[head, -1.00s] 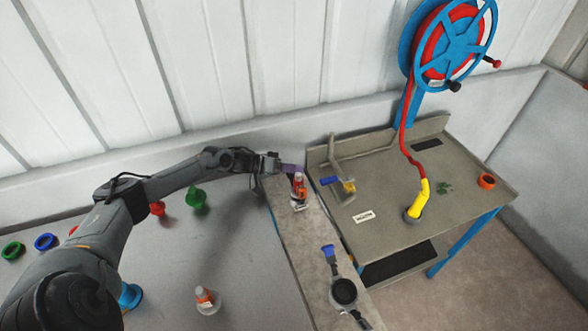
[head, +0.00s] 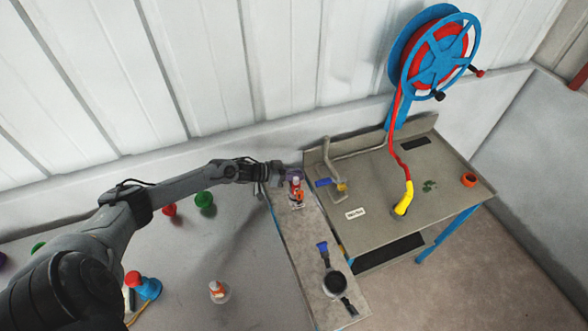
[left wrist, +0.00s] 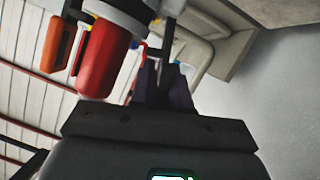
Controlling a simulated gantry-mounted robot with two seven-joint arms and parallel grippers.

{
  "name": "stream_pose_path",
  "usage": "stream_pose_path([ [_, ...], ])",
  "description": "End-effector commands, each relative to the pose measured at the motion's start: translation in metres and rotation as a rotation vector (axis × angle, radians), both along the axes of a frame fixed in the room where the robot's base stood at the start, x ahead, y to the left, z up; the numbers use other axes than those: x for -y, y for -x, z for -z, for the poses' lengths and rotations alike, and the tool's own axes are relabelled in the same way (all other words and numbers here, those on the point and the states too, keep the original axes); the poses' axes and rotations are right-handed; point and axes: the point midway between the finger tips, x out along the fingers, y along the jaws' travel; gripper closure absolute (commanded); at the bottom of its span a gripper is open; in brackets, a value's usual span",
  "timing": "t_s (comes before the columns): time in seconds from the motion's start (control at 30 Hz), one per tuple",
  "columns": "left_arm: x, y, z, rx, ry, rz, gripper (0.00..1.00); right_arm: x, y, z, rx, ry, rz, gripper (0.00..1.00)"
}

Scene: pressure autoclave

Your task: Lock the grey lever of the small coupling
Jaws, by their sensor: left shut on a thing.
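The small coupling (head: 297,188), red and white with an orange lever, stands on the far end of the narrow bench. In the left wrist view its red body (left wrist: 104,58) and orange lever (left wrist: 57,44) are close at the upper left. My left gripper (head: 291,173) is beside the coupling's top, at its back side. In the left wrist view its dark purple fingers (left wrist: 165,82) are closed on a thin dark grey piece, which looks like the grey lever (left wrist: 169,38). The grip point is partly hidden by the fingers. My right gripper is not in view.
A round dark fitting (head: 334,284) with a blue lever (head: 322,248) sits nearer on the narrow bench (head: 303,233). The table at right holds a yellow hose end (head: 403,198) and an orange ring (head: 469,180). A blue hose reel (head: 437,55) stands behind it.

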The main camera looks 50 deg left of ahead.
Motion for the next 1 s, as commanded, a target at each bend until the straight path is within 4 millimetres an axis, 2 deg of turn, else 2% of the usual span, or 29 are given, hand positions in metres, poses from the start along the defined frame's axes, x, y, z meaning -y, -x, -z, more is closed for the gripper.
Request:
stream_pose_path([
  [0.5,0.0017,-0.0002,-0.0014,0.012,-0.026,0.000,1.00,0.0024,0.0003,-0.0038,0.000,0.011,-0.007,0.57],
  [0.53,0.0017,-0.0002,-0.0014,0.012,-0.026,0.000,0.83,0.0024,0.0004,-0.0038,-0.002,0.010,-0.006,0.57],
  [0.67,0.0017,-0.0001,-0.0012,0.012,-0.025,0.000,0.63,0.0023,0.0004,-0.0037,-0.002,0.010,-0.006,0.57],
  [1.0,0.0010,0.0011,-0.0013,0.010,-0.026,0.000,0.63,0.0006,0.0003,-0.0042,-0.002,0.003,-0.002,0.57],
])
